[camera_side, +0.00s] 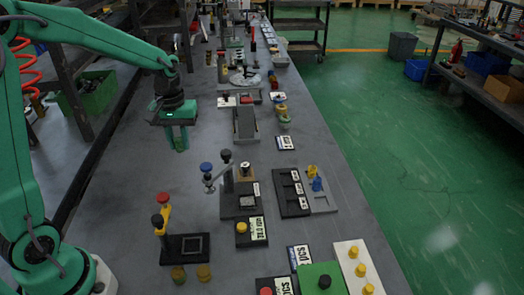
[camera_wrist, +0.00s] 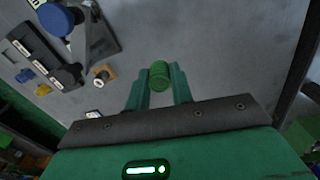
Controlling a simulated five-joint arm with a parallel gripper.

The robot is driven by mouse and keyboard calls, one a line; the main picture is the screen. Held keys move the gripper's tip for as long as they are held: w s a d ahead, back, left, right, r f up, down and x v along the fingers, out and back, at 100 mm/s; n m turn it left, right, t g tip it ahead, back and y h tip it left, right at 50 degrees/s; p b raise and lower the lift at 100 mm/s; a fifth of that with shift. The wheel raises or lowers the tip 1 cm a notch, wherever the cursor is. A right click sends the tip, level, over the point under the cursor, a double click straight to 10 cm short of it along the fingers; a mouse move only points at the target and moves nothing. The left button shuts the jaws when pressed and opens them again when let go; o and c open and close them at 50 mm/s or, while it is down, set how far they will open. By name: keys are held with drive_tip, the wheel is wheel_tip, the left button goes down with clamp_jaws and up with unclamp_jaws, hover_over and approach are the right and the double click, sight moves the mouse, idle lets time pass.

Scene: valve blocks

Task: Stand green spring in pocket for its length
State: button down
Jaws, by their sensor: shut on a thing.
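My gripper (camera_side: 178,144) is shut on the green spring, high over the left part of the grey bench. In the wrist view the green spring (camera_wrist: 159,74) sits between the two green fingers (camera_wrist: 159,88). A black tray (camera_side: 291,205) with several labelled pockets stands to the right of my gripper, well apart from it. The tray also shows at the left of the wrist view (camera_wrist: 38,52); its labels are too small to read. Beside it is a grey plate (camera_side: 321,204) with a yellow piece (camera_side: 312,171) and a blue piece (camera_side: 317,184).
A black fixture with a blue knob (camera_side: 206,167) stands between my gripper and the tray. A black base with a red-knobbed lever (camera_side: 163,200) is nearer the front. A green block (camera_side: 321,279) is at the front right. Bare bench lies under my gripper.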

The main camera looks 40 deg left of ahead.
drive_tip(key=s+a+f+n, duration=0.2)
drive_tip(key=s+a+n, duration=0.15)
drive_tip(key=a, duration=0.25)
hover_over(143, 169)
wheel_tip(143, 169, down, 7)
drive_tip(key=shift+f, duration=2.2)
drive_tip(key=shift+f, duration=0.15)
drive_tip(key=c, duration=1.2)
unclamp_jaws()
drive_tip(key=shift+c, duration=0.2)
wheel_tip(143, 169, up, 12)
drive_tip(key=shift+r, duration=0.2)
